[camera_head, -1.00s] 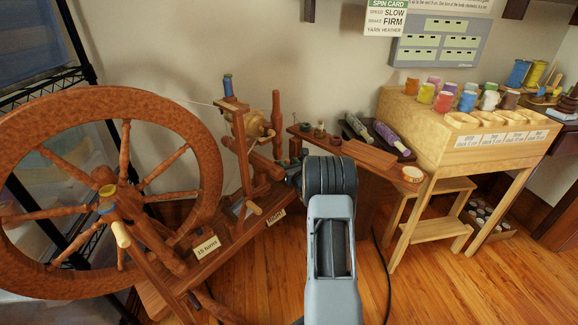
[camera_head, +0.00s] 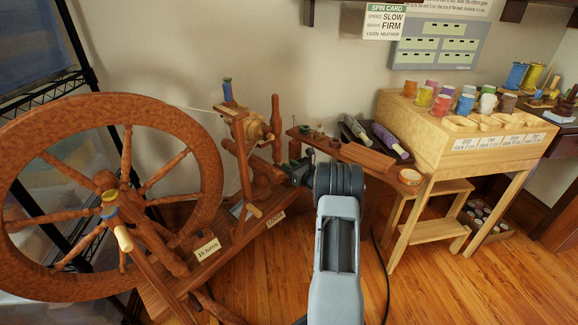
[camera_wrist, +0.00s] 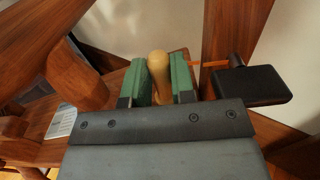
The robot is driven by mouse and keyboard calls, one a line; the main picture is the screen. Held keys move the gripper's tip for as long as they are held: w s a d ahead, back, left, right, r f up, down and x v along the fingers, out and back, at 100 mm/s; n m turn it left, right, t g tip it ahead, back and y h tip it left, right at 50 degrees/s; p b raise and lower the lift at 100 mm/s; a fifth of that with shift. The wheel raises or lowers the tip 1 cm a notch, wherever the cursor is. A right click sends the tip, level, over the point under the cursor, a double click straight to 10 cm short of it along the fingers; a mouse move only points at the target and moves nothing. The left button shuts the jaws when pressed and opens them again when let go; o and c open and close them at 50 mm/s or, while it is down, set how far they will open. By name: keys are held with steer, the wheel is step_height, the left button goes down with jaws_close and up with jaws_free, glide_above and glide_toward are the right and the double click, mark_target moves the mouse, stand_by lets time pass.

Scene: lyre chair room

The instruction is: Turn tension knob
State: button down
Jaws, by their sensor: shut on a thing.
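A pale wooden knob (camera_wrist: 160,72) with a rounded end stands between the green finger pads in the wrist view. My gripper (camera_wrist: 160,84) is shut on it, one pad on each side. The knob's base is partly hidden behind the pads and the gripper body. In the head view my gripper (camera_head: 290,172) is at the right side of the brown spinning wheel frame (camera_head: 240,150), mostly hidden by my own wrist. The knob in the grip cannot be made out there.
The big wheel (camera_head: 128,150) fills the left. A dark block (camera_wrist: 252,85) sits close right of the fingers. A narrow shelf (camera_head: 350,152) with small pots and bobbins lies behind my arm. A wooden spool stand (camera_head: 480,125) is at right.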

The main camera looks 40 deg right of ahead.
steer(key=shift+d+n+y, duration=0.1)
steer(key=shift+n+y, duration=0.3)
steer(key=shift+y, duration=0.2)
steer(key=c, duration=1)
jaws_free()
steer(key=shift+o, duration=0.2)
steer(key=p+v, duration=0.4)
steer(key=v, duration=0.9)
steer(key=shift+s+r+p, duration=0.2)
steer(key=shift+s+p, duration=0.15)
steer(key=shift+s, duration=0.05)
steer(key=shift+d, duration=0.1)
